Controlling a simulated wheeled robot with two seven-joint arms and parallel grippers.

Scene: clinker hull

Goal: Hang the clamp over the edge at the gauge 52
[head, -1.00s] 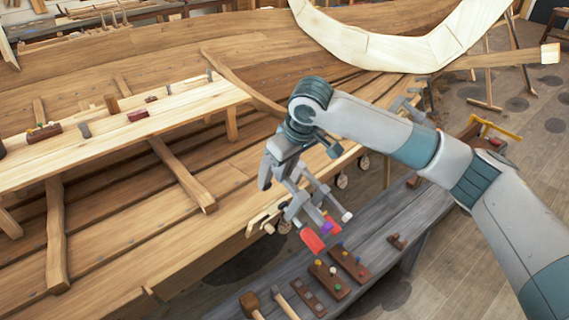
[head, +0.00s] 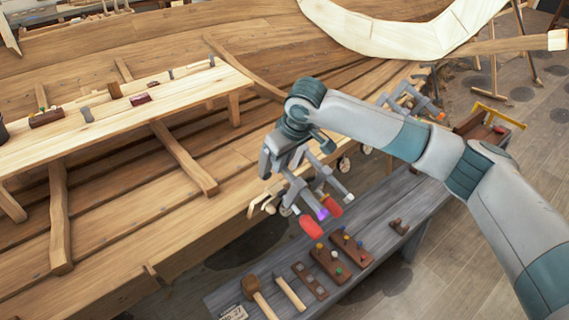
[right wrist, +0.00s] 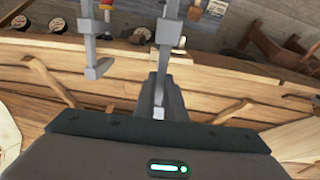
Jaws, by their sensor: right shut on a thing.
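My right gripper (head: 283,166) is shut on a grey metal clamp (head: 318,184) with red ends and a purple spot. It holds the clamp in the air beside the hull's edge, above the grey bench. In the right wrist view the clamp's grey bars (right wrist: 92,45) hang past the gripper (right wrist: 165,90), in front of the plank edge. Round gauge discs (head: 344,164) sit along the hull edge, and several show in the right wrist view (right wrist: 91,27). Their numbers are too small to read, so I cannot tell which is 52. My left gripper is out of view.
Other clamps with orange ends (head: 408,98) are at the edge farther right. A pale plank (head: 190,97) lies across the hull at left.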

